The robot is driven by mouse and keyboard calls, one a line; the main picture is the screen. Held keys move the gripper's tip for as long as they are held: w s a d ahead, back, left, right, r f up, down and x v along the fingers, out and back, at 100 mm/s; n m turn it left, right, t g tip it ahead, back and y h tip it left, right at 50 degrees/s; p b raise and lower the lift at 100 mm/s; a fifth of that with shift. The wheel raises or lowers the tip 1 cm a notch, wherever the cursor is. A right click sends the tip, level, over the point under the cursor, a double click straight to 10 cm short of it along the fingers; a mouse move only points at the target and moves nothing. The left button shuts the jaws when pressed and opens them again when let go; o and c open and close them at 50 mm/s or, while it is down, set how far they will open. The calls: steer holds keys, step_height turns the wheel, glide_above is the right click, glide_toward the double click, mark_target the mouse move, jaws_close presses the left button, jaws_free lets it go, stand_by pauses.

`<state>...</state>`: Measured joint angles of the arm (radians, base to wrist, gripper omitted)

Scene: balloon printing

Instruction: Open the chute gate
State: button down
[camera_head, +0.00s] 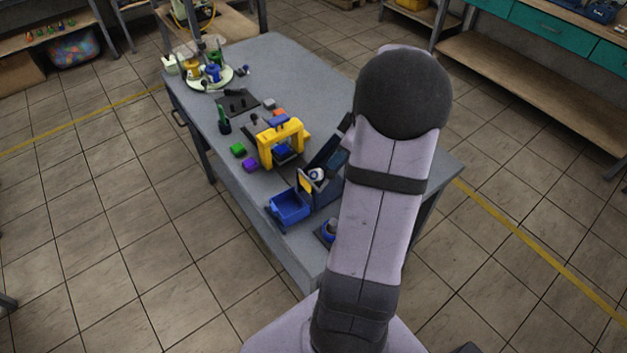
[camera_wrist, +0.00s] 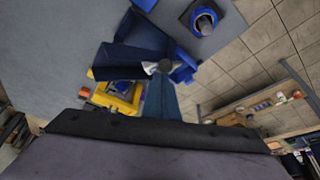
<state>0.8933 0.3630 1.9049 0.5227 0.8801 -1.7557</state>
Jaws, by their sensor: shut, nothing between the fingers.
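The chute (camera_head: 329,160) is a dark blue sloping trough near the table's front end, partly hidden by my arm. A yellow plate (camera_head: 305,183), which looks like its gate, stands at the lower end beside a round white piece (camera_head: 316,175). A blue bin (camera_head: 290,207) stands below that end. In the wrist view the chute (camera_wrist: 128,58) appears as dark slabs around the white piece (camera_wrist: 150,68), with the bin (camera_wrist: 185,72) beside it. My gripper (camera_wrist: 157,127) shows as a dark bar across the lower wrist view, shut and empty, apart from the gate.
A dark pad with a blue-rimmed round item (camera_wrist: 204,20) lies near the bin. The table's far right (camera_head: 310,80) is clear.

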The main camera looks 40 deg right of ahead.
mark_target(334, 172)
steer(key=shift+f, duration=0.1)
steer(key=f+b, duration=0.5)
steer(key=shift+s+f, duration=0.15)
steer(key=shift+s, duration=0.05)
steer(key=shift+w+a, duration=0.3)
steer(key=shift+a, duration=0.05)
steer(key=shift+s+d+r, duration=0.2)
steer(key=shift+d+r, duration=0.1)
steer(key=shift+d, duration=0.1)
steer(key=shift+w+a+r+p, duration=0.1)
steer(key=shift+w+r+p, duration=0.05)
steer(key=shift+r+p, duration=0.3)
step_height(334, 172, up, 12)
steer(key=p, duration=0.7)
